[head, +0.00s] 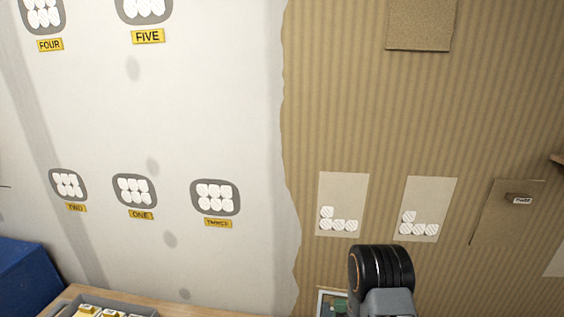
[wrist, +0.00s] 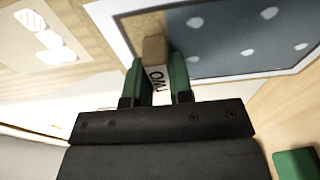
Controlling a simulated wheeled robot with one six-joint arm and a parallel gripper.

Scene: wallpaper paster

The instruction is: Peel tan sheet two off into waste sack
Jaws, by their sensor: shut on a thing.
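In the wrist view my gripper (wrist: 157,66) has its two green fingers closed on a small brown tab (wrist: 155,48) with a white label reading TWO. A tan strip (wrist: 145,22) shows beside the tab, inside a white frame; I cannot tell whether it is sheet two. In the head view my black wrist (head: 380,268) is at the bottom, right of centre, and hides most of the gripper. Another tan sheet (head: 505,222) with a labelled tab hangs on the wall at the right. I cannot identify the waste sack.
The wall is white at left and tan striped (head: 380,110) at right. Two pale patches (head: 342,180) with white dots are above my wrist. A blue object (head: 28,275) and a grey tray (head: 140,309) are at lower left. A framed blue-grey panel (wrist: 225,35) lies beyond my fingers.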

